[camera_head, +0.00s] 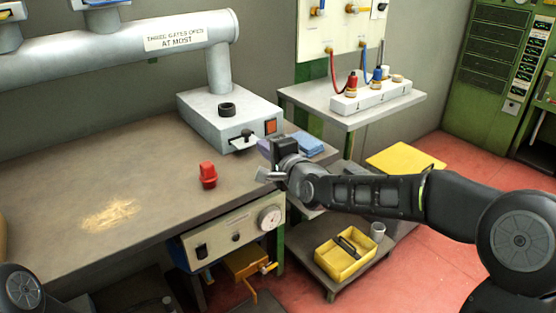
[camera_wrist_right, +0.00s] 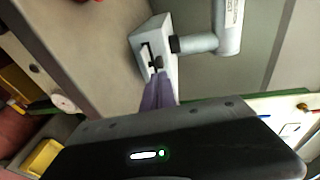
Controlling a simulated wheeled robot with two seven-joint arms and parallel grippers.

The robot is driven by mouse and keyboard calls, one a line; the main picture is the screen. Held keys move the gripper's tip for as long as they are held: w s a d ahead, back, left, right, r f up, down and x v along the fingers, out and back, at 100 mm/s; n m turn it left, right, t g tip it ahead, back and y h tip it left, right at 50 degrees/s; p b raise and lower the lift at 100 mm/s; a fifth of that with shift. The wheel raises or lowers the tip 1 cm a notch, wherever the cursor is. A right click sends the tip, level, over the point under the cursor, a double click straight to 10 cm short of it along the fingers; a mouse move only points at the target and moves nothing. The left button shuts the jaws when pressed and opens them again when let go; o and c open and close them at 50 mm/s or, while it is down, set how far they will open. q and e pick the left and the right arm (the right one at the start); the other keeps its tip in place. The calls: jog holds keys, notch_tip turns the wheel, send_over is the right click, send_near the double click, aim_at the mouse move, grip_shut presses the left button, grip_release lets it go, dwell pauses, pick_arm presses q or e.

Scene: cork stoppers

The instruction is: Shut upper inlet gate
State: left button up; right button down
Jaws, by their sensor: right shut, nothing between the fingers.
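A pale gate plate (camera_head: 243,142) with a black knob sticks out of a slot in the front of the grey box (camera_head: 205,118) at the foot of the duct. I take it for the upper inlet gate; no label names it. The box also shows in the wrist view (camera_wrist_right: 168,28). My right gripper (camera_head: 262,147) is just right of the plate. Its purple fingers (camera_wrist_right: 159,80) are shut and empty, tips close to the knob. I cannot tell whether they touch it. My left gripper is out of view.
A red knobbed object (camera_head: 208,175) stands on the bench (camera_head: 150,190), left of my right gripper. A grey duct (camera_head: 110,55) runs above. A side shelf (camera_head: 300,98) holds a white strip with stoppers. A yellow tray (camera_head: 342,262) sits low at right.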

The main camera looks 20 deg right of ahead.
jog(key=v, duration=0.6)
jog(key=s+a+f+n+g, duration=0.1)
jog(key=s+f+n+g, duration=0.2)
jog(key=f, duration=0.7)
jog(key=s+a+f+n+g, duration=0.15)
jog(key=s+f+n, duration=0.25)
jog(key=f, duration=0.6)
jog(key=s+a+f+n+g, duration=0.1)
jog(key=s+f+n+g, duration=0.25)
jog(key=f, duration=0.75)
jog(key=s+a+f+n+g, duration=0.2)
jog(key=s+a+f+g, duration=0.15)
jog(key=s+f, duration=0.8)
jog(key=s+a+f+n+g, duration=0.1)
jog(key=s+a+f+g, duration=0.25)
jog(key=s+f, duration=0.8)
notch_tip(320, 180, up, 18)
jog(key=s+p, duration=0.1)
jog(key=p, duration=1.3)
jog(key=shift+s+d+y, duration=0.25)
jog(key=shift+d+y, duration=0.05)
jog(key=shift+d, duration=0.2)
